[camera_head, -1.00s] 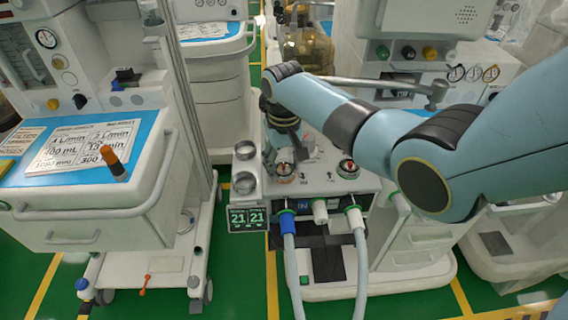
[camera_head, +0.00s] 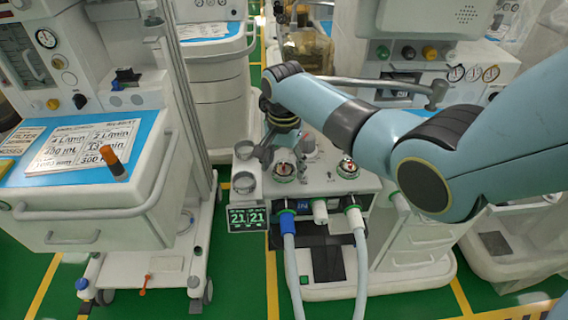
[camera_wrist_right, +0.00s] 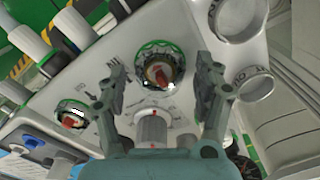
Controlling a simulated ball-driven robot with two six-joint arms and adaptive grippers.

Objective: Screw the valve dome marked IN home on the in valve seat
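A clear valve dome (camera_head: 284,172) with a red disc inside sits on the left seat of the machine top, behind the blue hose port with the IN label (camera_head: 302,205). It also shows in the right wrist view (camera_wrist_right: 158,66), with a green ring around it. I cannot read a mark on the dome or tell how far it is screwed down. My right gripper (camera_head: 280,148) is above and behind it. In the right wrist view its fingers (camera_wrist_right: 163,88) are spread, one on each side of the dome, with gaps to it. My left gripper is not in view.
A second dome (camera_head: 347,168) with a green ring stands to the right. A pale knob (camera_wrist_right: 152,126) lies near my right gripper's palm. Two empty metal rings (camera_head: 245,183) stick out at the machine's left. Two hoses, blue-ended (camera_head: 288,225) and white-ended (camera_head: 356,222), hang at the front.

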